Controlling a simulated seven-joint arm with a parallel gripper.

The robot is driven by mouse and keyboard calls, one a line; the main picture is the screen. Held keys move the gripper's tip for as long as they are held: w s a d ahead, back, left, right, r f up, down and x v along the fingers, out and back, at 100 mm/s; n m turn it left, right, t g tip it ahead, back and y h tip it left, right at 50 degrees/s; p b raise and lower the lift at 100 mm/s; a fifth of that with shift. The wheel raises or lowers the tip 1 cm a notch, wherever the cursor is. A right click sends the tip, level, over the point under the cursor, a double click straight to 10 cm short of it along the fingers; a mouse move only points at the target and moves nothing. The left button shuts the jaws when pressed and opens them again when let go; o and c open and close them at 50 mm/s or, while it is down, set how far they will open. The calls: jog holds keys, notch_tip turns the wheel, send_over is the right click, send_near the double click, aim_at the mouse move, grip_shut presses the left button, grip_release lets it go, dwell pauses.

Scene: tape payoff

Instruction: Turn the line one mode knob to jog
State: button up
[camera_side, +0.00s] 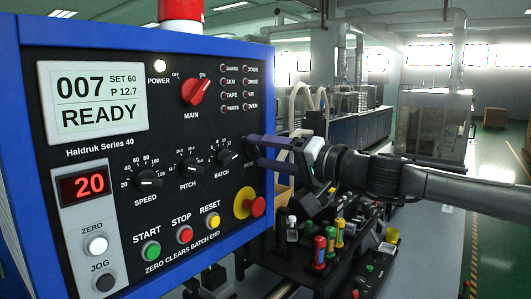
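My gripper (258,152) is at the right edge of the control panel, reaching in from the right. Its two fingers are spread one above the other, with their tips close to the panel face. A dark knob (250,154) shows partly between the tips, right of the batch knob. Its label and pointer are hidden, so I cannot tell its setting or whether it is the mode knob. I cannot tell whether the fingers touch it. The panel's screen (95,101) reads READY.
The speed (147,178), pitch (189,168) and batch (225,156) knobs lie left of my gripper. The red main switch (195,91) is above. A red stop knob on yellow (252,204) sits just below. Coloured spools (330,240) stand at lower right.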

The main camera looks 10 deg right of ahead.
grip_shut()
jog(key=m, duration=1.1)
jog(key=shift+m, duration=0.4)
dwell(0.7)
jog(key=shift+o, duration=1.6)
grip_release()
jog(key=v, duration=1.4)
